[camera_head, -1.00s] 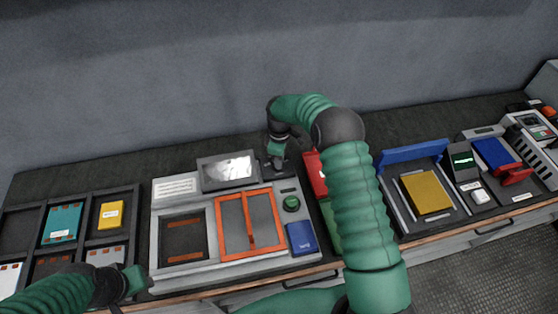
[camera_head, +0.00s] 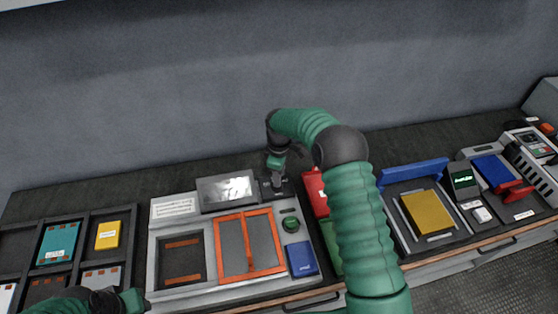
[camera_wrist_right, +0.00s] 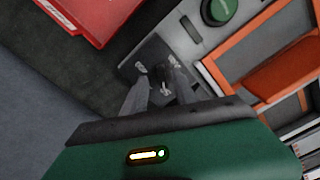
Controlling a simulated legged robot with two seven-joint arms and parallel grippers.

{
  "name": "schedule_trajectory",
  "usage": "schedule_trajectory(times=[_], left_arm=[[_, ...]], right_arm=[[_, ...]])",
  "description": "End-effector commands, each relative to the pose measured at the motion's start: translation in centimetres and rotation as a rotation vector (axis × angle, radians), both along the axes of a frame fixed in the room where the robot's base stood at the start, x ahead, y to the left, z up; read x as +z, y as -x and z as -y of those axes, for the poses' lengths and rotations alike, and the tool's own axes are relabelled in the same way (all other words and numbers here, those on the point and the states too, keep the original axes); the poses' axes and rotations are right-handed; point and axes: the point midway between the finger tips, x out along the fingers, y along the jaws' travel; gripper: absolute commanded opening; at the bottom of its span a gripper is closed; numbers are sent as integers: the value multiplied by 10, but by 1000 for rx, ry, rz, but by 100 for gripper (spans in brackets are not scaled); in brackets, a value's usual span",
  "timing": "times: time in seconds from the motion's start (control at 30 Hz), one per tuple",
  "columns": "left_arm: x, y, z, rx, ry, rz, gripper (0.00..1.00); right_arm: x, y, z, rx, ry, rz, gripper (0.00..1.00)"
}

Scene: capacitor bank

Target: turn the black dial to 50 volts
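The black dial (camera_wrist_right: 163,76) sits on a small dark plate (camera_wrist_right: 150,52) in the right wrist view, with a white mark near it. In the head view the plate (camera_head: 283,189) is right of the grey screen, and my gripper mostly hides the dial. My right gripper (camera_wrist_right: 158,68) points down at the dial with its fingers apart, one on each side. Whether they touch it is not clear. The right gripper also shows in the head view (camera_head: 274,181). My left gripper (camera_head: 135,301) is at the bottom left edge, and its fingers are not clear.
The screen (camera_head: 226,190), orange-framed doors (camera_head: 248,246), green round button (camera_head: 291,224) and blue block (camera_head: 302,259) share the grey console. A red box (camera_head: 314,192) stands close right of the dial. Trays with a teal box (camera_head: 58,243) lie left.

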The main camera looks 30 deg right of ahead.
Motion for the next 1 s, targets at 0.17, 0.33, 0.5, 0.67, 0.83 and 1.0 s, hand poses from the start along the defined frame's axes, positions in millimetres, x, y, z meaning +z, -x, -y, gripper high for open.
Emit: schedule_trajectory(times=[0.17,0.33,0.5,0.67,0.83,1.0], left_arm=[[-8,0,0,0,0,0,36],[-11,0,0,0,0,0,36],[-12,0,0,0,0,0,36],[-12,0,0,0,0,0,36],[-12,0,0,0,0,0,36],[-12,0,0,0,0,0,36]], right_arm=[[52,-2,1,1,1,6,34],[100,-2,1,1,1,5,34],[131,-2,1,0,1,2,34],[140,-2,1,1,0,-1,34],[140,-1,1,1,0,-1,34],[140,-1,2,1,0,-1,34]])
